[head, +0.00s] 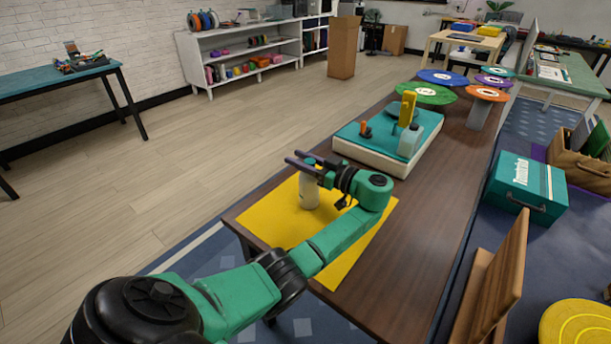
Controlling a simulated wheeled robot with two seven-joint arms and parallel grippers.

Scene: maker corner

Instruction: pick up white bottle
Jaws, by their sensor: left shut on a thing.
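A white bottle (309,193) is upright at the yellow mat (268,222) near the left end of the dark wooden table. My left gripper (312,163) is shut around its upper part, so the top is partly hidden by the fingers. I cannot tell whether the bottle's base touches the mat. My left arm reaches in from the lower left across the mat. My right gripper is not in view.
Behind the gripper, a teal-topped block (375,150) carries a pale bottle (409,142), a yellow upright piece (407,107) and a small orange item (366,129). Several coloured discs stand at the far end. The table's right side (445,215) is clear.

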